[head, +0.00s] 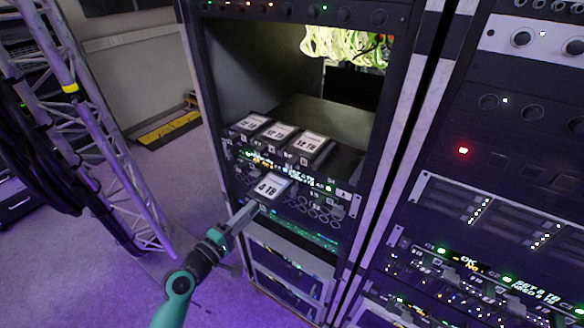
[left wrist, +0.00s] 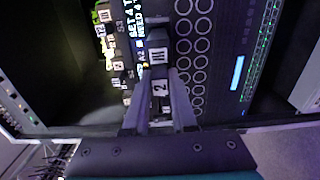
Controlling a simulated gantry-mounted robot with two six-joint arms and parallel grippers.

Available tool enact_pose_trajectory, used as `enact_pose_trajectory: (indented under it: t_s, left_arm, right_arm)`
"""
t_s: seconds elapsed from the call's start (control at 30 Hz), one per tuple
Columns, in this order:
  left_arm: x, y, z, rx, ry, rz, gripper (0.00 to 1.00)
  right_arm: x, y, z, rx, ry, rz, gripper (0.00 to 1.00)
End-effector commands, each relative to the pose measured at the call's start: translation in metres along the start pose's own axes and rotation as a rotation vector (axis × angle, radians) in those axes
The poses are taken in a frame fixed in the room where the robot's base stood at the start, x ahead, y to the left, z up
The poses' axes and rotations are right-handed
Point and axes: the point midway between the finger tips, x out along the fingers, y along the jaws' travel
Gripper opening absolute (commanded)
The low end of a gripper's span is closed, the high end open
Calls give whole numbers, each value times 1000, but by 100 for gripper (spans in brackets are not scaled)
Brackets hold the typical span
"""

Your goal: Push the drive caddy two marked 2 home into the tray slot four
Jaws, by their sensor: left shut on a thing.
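The drive caddy (head: 270,187) is a dark block with a white label, at the front of the open rack in the head view. In the left wrist view, the caddy (left wrist: 160,88) shows a white plate marked 2. My left gripper (head: 250,207) is shut on its near end, with one finger on each side (left wrist: 158,112). The caddy points into the rack front, below the lit strip of the tray (head: 340,192). I cannot tell which slot it lines up with or how deep it sits. My right gripper is not in view.
Several labelled caddies (head: 280,133) stand in a row on the tray behind the lit strip. Round-holed panels (head: 318,212) lie right of the held caddy. A second rack (head: 480,200) stands to the right. A truss (head: 100,130) with dark cables stands at left.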

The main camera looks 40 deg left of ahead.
Motion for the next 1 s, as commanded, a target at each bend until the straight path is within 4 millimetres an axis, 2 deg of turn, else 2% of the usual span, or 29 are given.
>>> enact_pose_trajectory:
  t_s: [0.3, 0.7, 1.0]
  left_arm:
    - [-3, 1, 0, 0, 1, 3, 0]
    - [-38, 1, 0, 1, 2, 2, 0]
    - [-40, 1, 0, 1, 1, 4, 0]
  right_arm:
    - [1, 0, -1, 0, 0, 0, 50]
    - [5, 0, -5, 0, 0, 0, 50]
    - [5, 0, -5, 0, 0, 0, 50]
